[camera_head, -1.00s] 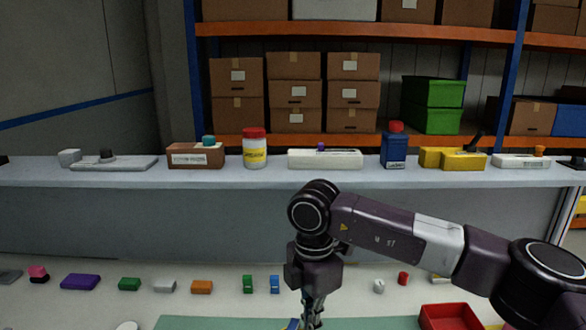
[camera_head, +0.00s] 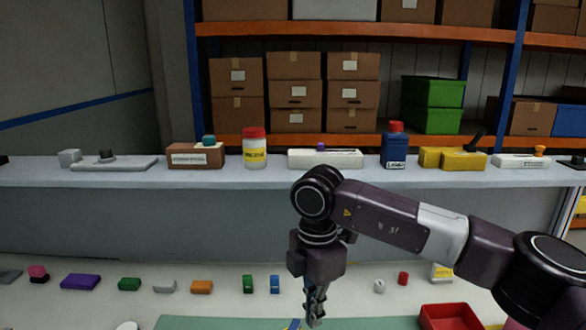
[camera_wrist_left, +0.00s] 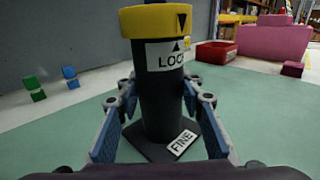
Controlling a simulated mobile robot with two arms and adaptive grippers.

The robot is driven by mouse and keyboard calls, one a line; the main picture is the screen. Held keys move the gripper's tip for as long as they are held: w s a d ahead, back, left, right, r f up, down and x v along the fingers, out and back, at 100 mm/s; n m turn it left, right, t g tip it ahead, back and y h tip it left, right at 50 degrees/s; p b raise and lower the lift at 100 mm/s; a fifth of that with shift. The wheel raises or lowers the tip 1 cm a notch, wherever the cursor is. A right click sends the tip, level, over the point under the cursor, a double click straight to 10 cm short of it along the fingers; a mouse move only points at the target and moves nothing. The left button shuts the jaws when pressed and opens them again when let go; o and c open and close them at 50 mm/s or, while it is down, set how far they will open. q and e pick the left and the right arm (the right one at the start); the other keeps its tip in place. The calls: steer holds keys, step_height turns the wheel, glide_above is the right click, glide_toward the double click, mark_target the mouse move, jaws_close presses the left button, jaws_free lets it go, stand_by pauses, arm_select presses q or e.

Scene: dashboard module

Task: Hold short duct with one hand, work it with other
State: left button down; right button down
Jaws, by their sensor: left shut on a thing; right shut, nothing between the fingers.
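The short duct (camera_wrist_left: 158,95) appears as an upright black cylinder with a yellow collar (camera_wrist_left: 158,20) on top. It has a label starting "LOC" and a dark base plate with a "FINE" tag (camera_wrist_left: 183,142). My left gripper (camera_wrist_left: 160,112) is shut on the cylinder, one finger on each side. In the head view my left gripper is out of sight below the edge. My right gripper (camera_head: 314,318) points down over the green mat (camera_head: 220,323), shut and empty. A small yellow and blue bit shows beside its tips, mostly cut off.
A red bin (camera_head: 447,316) stands right of my right gripper. Several small coloured blocks, such as a purple one (camera_head: 80,282), line the table behind the mat. A grey ledge (camera_head: 230,178) with boxes and bottles runs behind them.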

arm_select(q)
steer(key=shift+a, duration=0.1)
arm_select(e)
step_height(320, 180, up, 4)
steer(key=shift+f, duration=0.1)
arm_select(q)
steer(key=c, duration=1.2)
jaws_free()
steer(key=shift+c, duration=0.2)
